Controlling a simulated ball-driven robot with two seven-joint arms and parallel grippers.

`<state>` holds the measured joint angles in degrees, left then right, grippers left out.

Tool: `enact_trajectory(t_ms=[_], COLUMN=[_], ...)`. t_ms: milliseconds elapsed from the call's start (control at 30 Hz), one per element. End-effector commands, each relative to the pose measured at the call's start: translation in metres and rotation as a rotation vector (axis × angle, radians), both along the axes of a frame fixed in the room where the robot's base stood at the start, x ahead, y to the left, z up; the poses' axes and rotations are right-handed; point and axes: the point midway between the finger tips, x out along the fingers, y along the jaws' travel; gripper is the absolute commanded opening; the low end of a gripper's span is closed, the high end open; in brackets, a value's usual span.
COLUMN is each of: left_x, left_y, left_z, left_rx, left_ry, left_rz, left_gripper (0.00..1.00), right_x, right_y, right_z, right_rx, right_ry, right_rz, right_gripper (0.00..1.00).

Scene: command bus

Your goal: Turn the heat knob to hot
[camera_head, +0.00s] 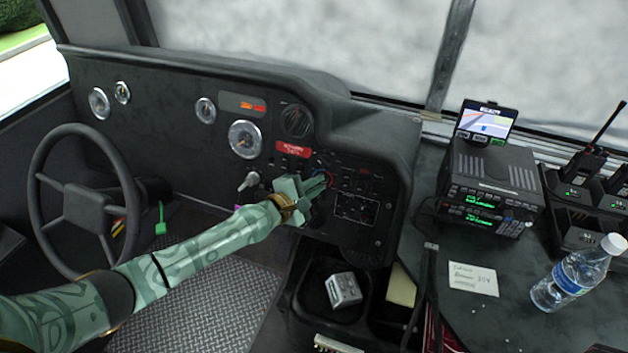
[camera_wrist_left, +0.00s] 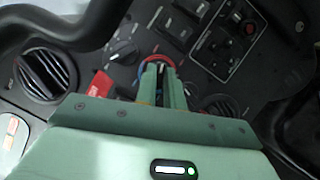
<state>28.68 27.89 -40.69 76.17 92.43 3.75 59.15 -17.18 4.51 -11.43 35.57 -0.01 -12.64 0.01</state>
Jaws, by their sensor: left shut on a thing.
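The heat knob sits on the lower right part of the black dashboard (camera_head: 335,150). A red and blue ring marks it, and its red arc (camera_wrist_left: 172,60) shows just past my fingertips in the left wrist view. The knob itself is mostly hidden behind the fingers, so its pointer angle cannot be told. My left gripper (camera_head: 324,183) reaches to the panel with its fingers close together around the knob. The fingers also show in the left wrist view (camera_wrist_left: 162,70), shut on it. My right gripper is not in view.
Another dark knob (camera_wrist_left: 125,52) and a round air vent (camera_wrist_left: 46,74) lie near the fingers. The steering wheel (camera_head: 85,200) stands at left. A radio (camera_head: 490,180), a note (camera_head: 473,279) and a water bottle (camera_head: 575,275) are on the right console.

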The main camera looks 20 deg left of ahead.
Motion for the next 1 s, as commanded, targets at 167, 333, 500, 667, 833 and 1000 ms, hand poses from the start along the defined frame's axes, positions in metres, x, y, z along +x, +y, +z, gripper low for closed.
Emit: enact_trajectory(t_ms=[167, 333, 500, 667, 833, 1000], left_x=[0.0, -0.001, 0.0, 0.0, 0.0, -0.001], left_y=[0.0, 0.0, 0.0, 0.0, -0.001, -0.001], left_z=[0.005, 0.005, 0.005, 0.003, 0.002, 0.001], left_rx=[0.16, 0.303, 0.425, 0.513, 0.574, 0.606], left_ry=[-0.004, -0.008, -0.012, -0.014, -0.016, -0.016], left_rz=[-0.058, -0.111, -0.157, -0.19, -0.212, -0.225], left_gripper=[0.0, 0.0, 0.0, 0.0, 0.0, 0.0], right_x=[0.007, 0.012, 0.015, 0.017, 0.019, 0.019], right_y=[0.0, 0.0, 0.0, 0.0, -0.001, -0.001], right_z=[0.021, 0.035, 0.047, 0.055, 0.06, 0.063], right_rx=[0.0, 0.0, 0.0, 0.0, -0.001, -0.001], right_ry=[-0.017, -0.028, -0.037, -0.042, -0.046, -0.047], right_rz=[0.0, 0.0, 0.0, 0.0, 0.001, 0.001], right_gripper=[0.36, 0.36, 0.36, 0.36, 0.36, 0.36])
